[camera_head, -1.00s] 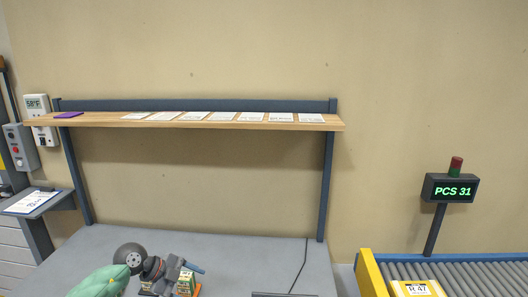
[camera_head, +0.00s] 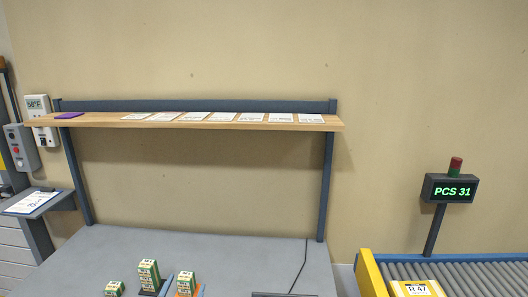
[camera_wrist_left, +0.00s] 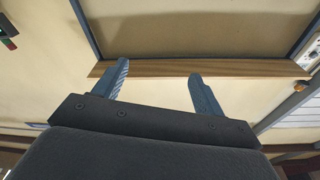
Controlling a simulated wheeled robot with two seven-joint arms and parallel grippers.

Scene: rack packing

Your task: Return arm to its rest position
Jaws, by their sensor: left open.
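My left gripper (camera_wrist_left: 160,82) shows in the left wrist view, its two blue-grey fingers wide apart with nothing between them. Beyond the fingers are a wooden shelf edge (camera_wrist_left: 230,67) and a beige wall. I cannot make out the left arm in the head view. My right gripper is in neither view. Several green, yellow and white boxes stand at the bottom of the head view: a low one at left (camera_head: 115,288), a taller one in the middle (camera_head: 149,272) and one at right (camera_head: 186,283). Their lower parts are cut off or hidden.
A grey worktable (camera_head: 240,262) has a wooden shelf (camera_head: 100,121) above it, carrying several white cards and a purple item (camera_head: 69,115). A roller conveyor (camera_head: 490,275) with a yellow parcel (camera_head: 418,289) and a PCS 31 display (camera_head: 452,190) stand at right. The table's middle is clear.

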